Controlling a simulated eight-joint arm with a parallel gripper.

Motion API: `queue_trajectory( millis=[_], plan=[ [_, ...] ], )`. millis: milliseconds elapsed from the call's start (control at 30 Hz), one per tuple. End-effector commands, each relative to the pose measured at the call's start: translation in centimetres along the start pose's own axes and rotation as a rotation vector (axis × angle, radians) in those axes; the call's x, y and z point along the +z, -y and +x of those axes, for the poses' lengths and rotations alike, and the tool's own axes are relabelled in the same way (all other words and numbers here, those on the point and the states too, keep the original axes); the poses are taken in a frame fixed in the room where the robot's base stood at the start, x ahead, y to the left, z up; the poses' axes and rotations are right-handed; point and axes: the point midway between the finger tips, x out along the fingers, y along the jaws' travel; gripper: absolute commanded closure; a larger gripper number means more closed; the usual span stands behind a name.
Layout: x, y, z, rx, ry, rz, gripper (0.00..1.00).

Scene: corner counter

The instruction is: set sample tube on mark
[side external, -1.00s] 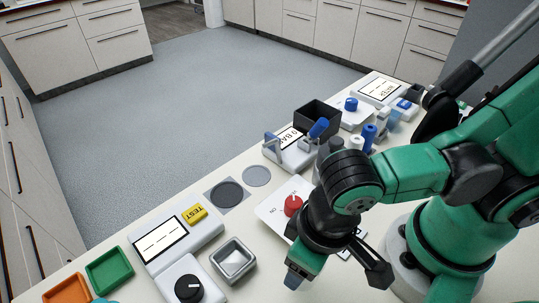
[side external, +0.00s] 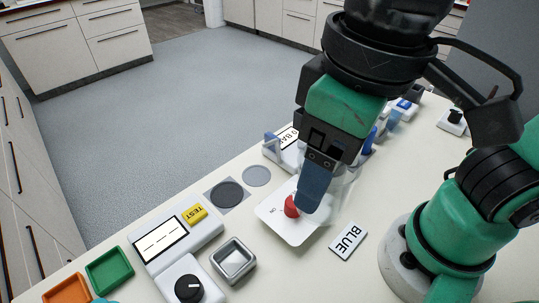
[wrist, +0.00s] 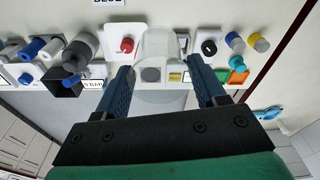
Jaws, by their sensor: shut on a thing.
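My gripper (side external: 308,205) hangs over the white panel with the red knob, fingers down. It is shut on a clear, see-through vessel (side external: 347,187), whose outline shows behind the fingers. In the wrist view a pale vessel (wrist: 155,44) lies between the spread fingers; I cannot tell whether it is the sample tube. Two round marks lie on the counter, left of my gripper: a dark grey disc (side external: 227,194) on a grey square, and a light grey disc (side external: 257,176). Both are bare. Several blue-capped pieces (wrist: 35,47) stand at the left in the wrist view.
The red knob (side external: 292,206) is right by the fingers. A device with a yellow TEST button (side external: 195,214), a square metal tray (side external: 233,260) and a black dial (side external: 188,288) stand left. A balance (side external: 283,147) is partly hidden.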

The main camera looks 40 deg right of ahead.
Motion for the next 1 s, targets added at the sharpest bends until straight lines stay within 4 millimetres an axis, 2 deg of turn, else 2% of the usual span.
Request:
queue_trajectory(
  millis=[167, 267, 367, 500, 600, 700, 800, 867, 1000],
  plan=[
    [-1.9, -0.3, -1.0, 0.001, 0.003, 0.008, 0.87],
    [-4.6, -1.2, -1.2, 0.003, 0.005, 0.014, 0.87],
    [-8.2, -2.9, -1.1, 0.002, 0.008, 0.017, 0.87],
    [-12.8, -6.4, -0.6, 0.002, 0.008, 0.016, 0.87],
    [-15.2, -9.1, -0.1, 0.000, 0.006, 0.013, 0.87],
    [-16.7, -11.3, 0.4, 0.001, 0.003, 0.009, 0.87],
    [-17.6, -12.7, 0.8, 0.001, 0.001, 0.004, 0.87],
    [-17.8, -13.2, 1.2, 0.001, 0.000, 0.002, 0.87],
    [-17.6, -13.3, 3.5, 0.001, -0.001, -0.001, 0.87]
  ],
)
